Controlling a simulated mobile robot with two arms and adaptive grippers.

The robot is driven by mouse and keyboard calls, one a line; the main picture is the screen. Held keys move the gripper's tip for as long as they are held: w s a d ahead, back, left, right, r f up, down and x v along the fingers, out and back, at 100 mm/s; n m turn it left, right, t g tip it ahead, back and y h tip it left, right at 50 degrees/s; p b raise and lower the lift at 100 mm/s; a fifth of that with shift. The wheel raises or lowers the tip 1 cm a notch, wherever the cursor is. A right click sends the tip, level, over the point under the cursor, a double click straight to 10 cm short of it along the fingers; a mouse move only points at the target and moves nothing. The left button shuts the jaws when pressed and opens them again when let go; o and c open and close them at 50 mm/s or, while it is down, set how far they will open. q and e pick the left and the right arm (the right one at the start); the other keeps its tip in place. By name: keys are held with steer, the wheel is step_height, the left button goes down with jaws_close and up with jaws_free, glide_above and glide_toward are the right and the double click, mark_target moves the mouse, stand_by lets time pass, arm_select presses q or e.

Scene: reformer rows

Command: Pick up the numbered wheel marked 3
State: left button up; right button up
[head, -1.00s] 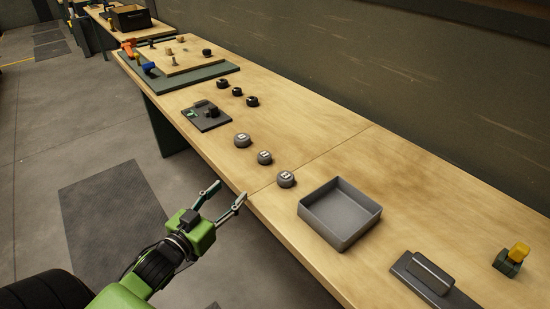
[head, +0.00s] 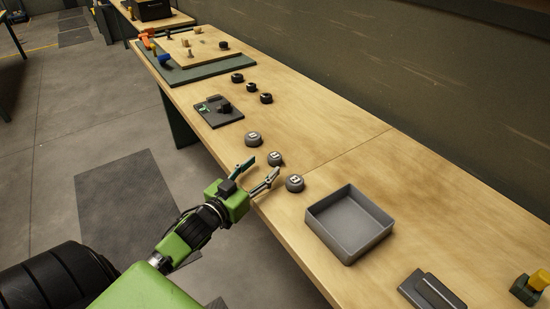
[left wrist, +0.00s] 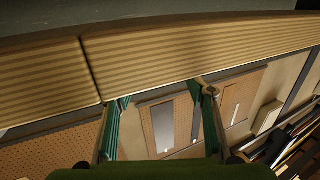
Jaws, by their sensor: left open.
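Three grey numbered wheels with pale labels stand in a slanting row near the bench's front edge in the head view: a far one (head: 254,138), a middle one (head: 275,159) and a near one (head: 295,183). Their numbers are too small to read surely, so I cannot tell which is marked 3. My left gripper (head: 262,167) is open and empty at the front edge, its fingers pointing toward the middle and near wheels. In the left wrist view the spread fingers (left wrist: 158,92) show with the bench edge beyond, and no wheel is visible. My right gripper is out of view.
A grey open tray (head: 314,222) stands right of the near wheel. Several black wheels (head: 250,88) and a dark plate (head: 218,112) lie farther back. A dark block (head: 432,291) and a yellow-topped fixture (head: 530,287) are at the right. The wall (head: 430,80) runs behind the bench.

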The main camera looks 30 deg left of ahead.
mark_target(271, 159)
arm_select(q)
steer(key=shift+w+f+p, duration=0.15)
steer(key=shift+w+p, duration=0.05)
steer(key=shift+w, duration=1.75)
steer(key=shift+w+f+p, duration=0.1)
steer(key=shift+w+p, duration=0.1)
steer(key=shift+w, duration=1.7)
steer(key=c, duration=1.2)
